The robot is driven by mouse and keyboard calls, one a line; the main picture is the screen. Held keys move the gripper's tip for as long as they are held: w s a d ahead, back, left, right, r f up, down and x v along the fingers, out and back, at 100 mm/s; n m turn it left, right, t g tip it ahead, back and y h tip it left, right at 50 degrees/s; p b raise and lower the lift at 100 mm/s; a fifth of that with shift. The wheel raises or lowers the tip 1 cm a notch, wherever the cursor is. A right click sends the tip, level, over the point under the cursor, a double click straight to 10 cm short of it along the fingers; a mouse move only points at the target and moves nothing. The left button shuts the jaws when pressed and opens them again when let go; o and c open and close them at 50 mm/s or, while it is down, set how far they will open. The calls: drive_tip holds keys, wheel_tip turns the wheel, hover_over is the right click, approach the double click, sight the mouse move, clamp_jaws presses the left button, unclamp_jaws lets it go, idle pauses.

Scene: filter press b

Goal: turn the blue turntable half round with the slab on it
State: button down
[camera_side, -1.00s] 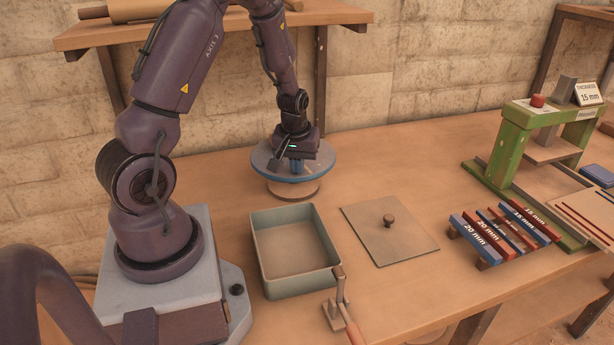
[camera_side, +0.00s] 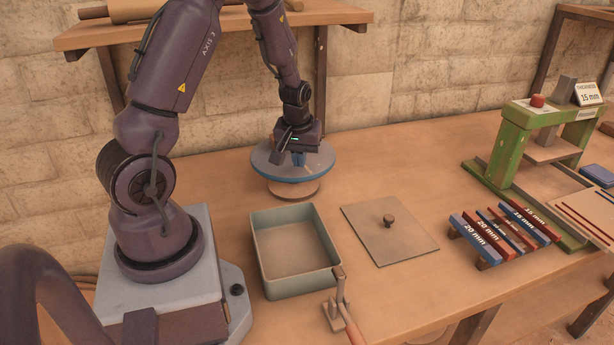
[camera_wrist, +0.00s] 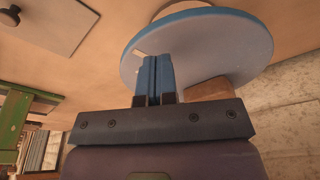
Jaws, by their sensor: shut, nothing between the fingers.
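The blue-rimmed turntable (camera_side: 266,164) with a grey top stands on a round wooden foot at the back of the bench. It also fills the upper middle of the wrist view (camera_wrist: 235,45). My gripper (camera_side: 298,161) points down over the turntable, its blue fingers close together and empty. In the wrist view its fingertips (camera_wrist: 154,60) lie over the disc near the rim; I cannot tell whether they touch it. A brown block (camera_wrist: 208,90), perhaps the slab, shows partly behind the gripper body at the disc's edge. No slab is clear in the side view.
A grey-green open tray (camera_side: 262,262) stands in front of the turntable, with a flat knobbed plate (camera_side: 372,242) beside it. A lever clamp (camera_side: 340,300) is at the front. Thickness strips (camera_side: 500,235) and a green press (camera_side: 510,145) are at the right. The wall is close behind.

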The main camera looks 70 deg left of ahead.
sight(265, 166)
drive_tip(key=shift+w+a+v, duration=0.1)
drive_tip(key=shift+a+v, duration=0.05)
drive_tip(key=shift+v, duration=0.75)
drive_tip(key=shift+w+a+v, duration=0.1)
drive_tip(key=shift+a+v, duration=0.05)
drive_tip(key=shift+v, duration=0.7)
drive_tip(key=shift+w+a+v, duration=0.1)
drive_tip(key=shift+a+v, duration=0.05)
drive_tip(key=shift+v, duration=0.75)
drive_tip(key=shift+r, duration=0.1)
drive_tip(key=s+a+r+n+g, duration=0.1)
drive_tip(key=s+a+r+n, duration=0.1)
drive_tip(key=s+a+n, duration=0.45)
drive_tip(key=shift+m, duration=0.25)
drive_tip(key=shift+s+a+f, duration=0.1)
drive_tip(key=shift+s+f, duration=0.1)
drive_tip(key=shift+f, duration=1)
drive_tip(key=shift+s+a+f, duration=0.1)
drive_tip(key=shift+s+f, duration=0.15)
drive_tip(key=shift+f, duration=0.95)
drive_tip(key=shift+s+a+f, duration=0.1)
drive_tip(key=shift+s+f, duration=0.1)
drive_tip(key=shift+f, duration=1)
drive_tip(key=shift+f, duration=0.95)
drive_tip(key=shift+w+d, duration=0.1)
drive_tip(key=shift+d, duration=0.15)
drive_tip(key=shift+w+d, duration=0.2)
drive_tip(key=shift+d, duration=0.55)
